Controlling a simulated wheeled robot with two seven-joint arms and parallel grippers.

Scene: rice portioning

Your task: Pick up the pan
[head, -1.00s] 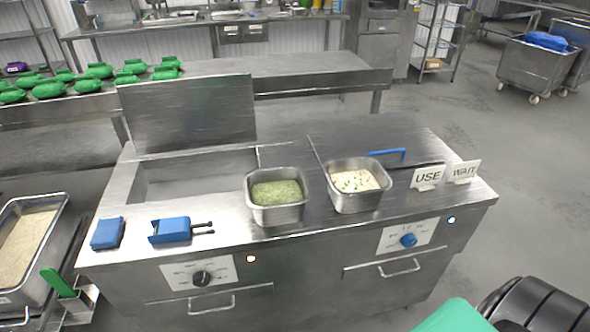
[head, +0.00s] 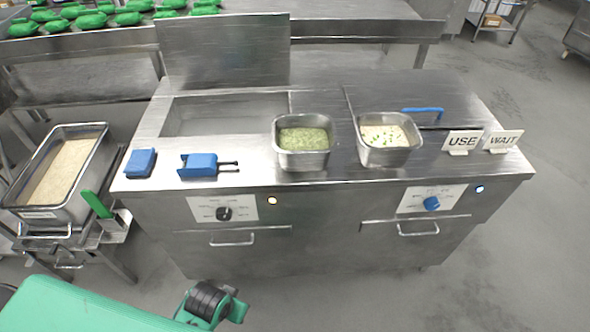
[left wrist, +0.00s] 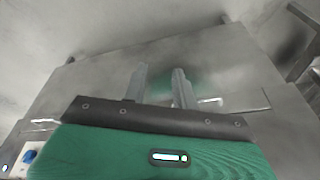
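Two steel pans stand upright side by side on the steel counter (head: 255,183). One pan (head: 304,159) holds green food. The other pan (head: 387,156) holds pale food with green flecks. A larger steel pan (head: 98,160) of grainy, rice-like food sits on a low stand at the left. My left arm enters at the lower left of the head view, in front of the counter and apart from all pans. In the left wrist view my left gripper (left wrist: 159,74) has its two fingers apart with nothing between them. My right gripper is not in view.
A blue block (head: 140,163) and a blue tool with dark prongs (head: 200,165) lie on the counter's left. A green-handled tool (head: 97,204) stands beside the large pan. USE (head: 462,141) and WAIT (head: 503,140) signs stand at the right. A raised lid (head: 222,50) is behind.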

